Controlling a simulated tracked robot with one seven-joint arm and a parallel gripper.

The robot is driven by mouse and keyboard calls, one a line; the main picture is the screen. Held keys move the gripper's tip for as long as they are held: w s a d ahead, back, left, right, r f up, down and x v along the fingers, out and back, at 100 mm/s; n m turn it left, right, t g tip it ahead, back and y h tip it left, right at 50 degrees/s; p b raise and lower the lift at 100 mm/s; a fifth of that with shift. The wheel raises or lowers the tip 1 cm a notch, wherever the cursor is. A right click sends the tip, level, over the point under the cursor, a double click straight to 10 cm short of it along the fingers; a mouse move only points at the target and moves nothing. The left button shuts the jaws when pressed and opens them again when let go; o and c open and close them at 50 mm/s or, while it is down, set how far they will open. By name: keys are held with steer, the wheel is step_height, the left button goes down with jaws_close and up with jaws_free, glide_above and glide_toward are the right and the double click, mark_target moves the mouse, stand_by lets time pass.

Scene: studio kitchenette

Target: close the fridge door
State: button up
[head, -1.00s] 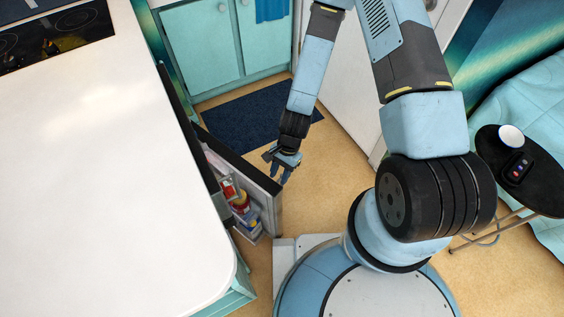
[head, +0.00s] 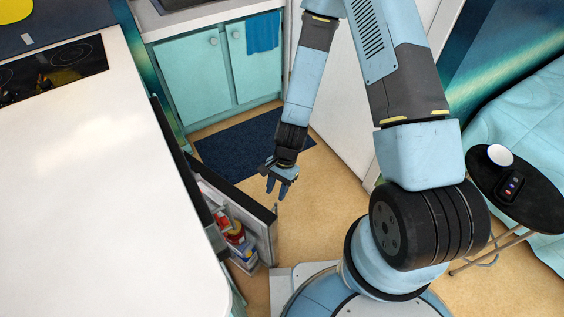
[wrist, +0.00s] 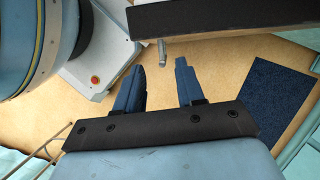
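The fridge door (head: 262,215) stands ajar at the counter's right side in the head view, with red, yellow and white items on its inner shelves. Its dark top edge runs from the counter toward my base. In the wrist view the door's dark edge (wrist: 215,14) crosses the top, with a small grey handle-like piece (wrist: 162,52) below it. My gripper (head: 277,188) is beside the door's outer face, above the floor. In the wrist view its two blue fingers (wrist: 162,78) are apart with nothing between them. The fridge interior is mostly hidden by the counter.
The white counter (head: 90,190) fills the left. A dark blue mat (head: 245,145) lies before teal cabinets (head: 190,75). A black side table (head: 530,200) with a white cup (head: 500,155) stands at the right. Floor (head: 320,195) right of the door is bare.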

steer(key=v, duration=1)
steer(key=shift+w+a, duration=0.15)
steer(key=shift+w, duration=0.1)
stand_by(0.7)
steer(key=shift+c, duration=0.5)
